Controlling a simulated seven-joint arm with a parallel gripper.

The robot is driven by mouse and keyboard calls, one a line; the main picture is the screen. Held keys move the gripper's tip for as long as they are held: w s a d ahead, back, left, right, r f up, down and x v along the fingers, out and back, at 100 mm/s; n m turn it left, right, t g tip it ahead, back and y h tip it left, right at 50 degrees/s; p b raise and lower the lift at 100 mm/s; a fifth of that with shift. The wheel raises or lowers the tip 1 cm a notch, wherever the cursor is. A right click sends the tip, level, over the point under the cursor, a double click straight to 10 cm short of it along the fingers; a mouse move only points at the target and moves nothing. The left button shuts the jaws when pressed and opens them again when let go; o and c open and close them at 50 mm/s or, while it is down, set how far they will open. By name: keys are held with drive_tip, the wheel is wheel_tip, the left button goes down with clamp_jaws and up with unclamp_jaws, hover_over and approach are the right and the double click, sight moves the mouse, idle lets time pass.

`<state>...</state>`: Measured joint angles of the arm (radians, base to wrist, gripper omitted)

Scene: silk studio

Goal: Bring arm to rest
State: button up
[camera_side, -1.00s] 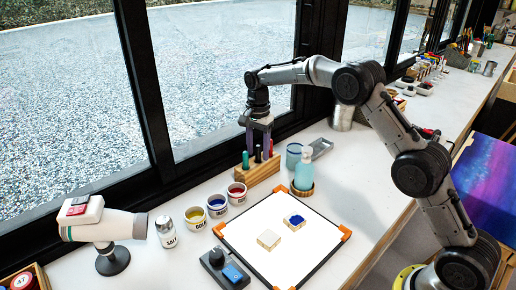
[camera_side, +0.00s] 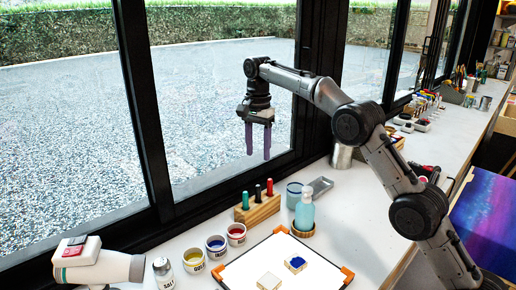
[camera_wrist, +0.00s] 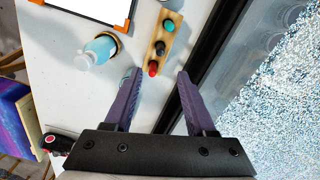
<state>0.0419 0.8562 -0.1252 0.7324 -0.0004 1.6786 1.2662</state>
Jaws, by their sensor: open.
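My gripper (camera_side: 258,139) hangs in the air in the side view, above and behind the wooden marker block, in front of the window. Its purple fingers point down, stand apart and hold nothing. In the wrist view my gripper (camera_wrist: 155,85) shows its two fingers spread, with bare table between them. The wooden block (camera_side: 258,208) stands on the table with a green, a black and a red marker upright in it. In the wrist view the block (camera_wrist: 172,28) lies just beyond the fingertips, apart from them.
A teal bottle (camera_side: 304,212) stands right of the block, with a blue cup (camera_side: 294,195) behind it. A white board (camera_side: 262,252) with orange corners carries two small blocks. Paint pots (camera_side: 215,246) and a salt shaker (camera_side: 164,273) stand left. The window frame (camera_side: 205,178) runs close behind.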

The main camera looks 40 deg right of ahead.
drive_tip(key=shift+r, duration=0.1)
idle(0.3)
drive_tip(key=s+a+r+t, duration=0.1)
drive_tip(key=s+r+t, duration=0.1)
drive_tip(key=s+r, duration=1.1)
drive_tip(key=s+r+n+t, duration=0.1)
drive_tip(key=s+r+n, duration=0.2)
drive_tip(key=s+r, duration=0.3)
drive_tip(key=s+a+f+n+t, duration=0.15)
drive_tip(key=s+f+n, duration=0.4)
drive_tip(key=s, duration=0.95)
drive_tip(key=s+f+n, duration=0.3)
drive_tip(key=f, duration=0.4)
drive_tip(key=s+f+n+t, duration=0.1)
drive_tip(key=s+f+n, duration=0.2)
drive_tip(key=f, duration=0.4)
drive_tip(key=shift+s+f, duration=0.2)
drive_tip(key=shift+s, duration=0.05)
drive_tip(key=shift+n, duration=0.25)
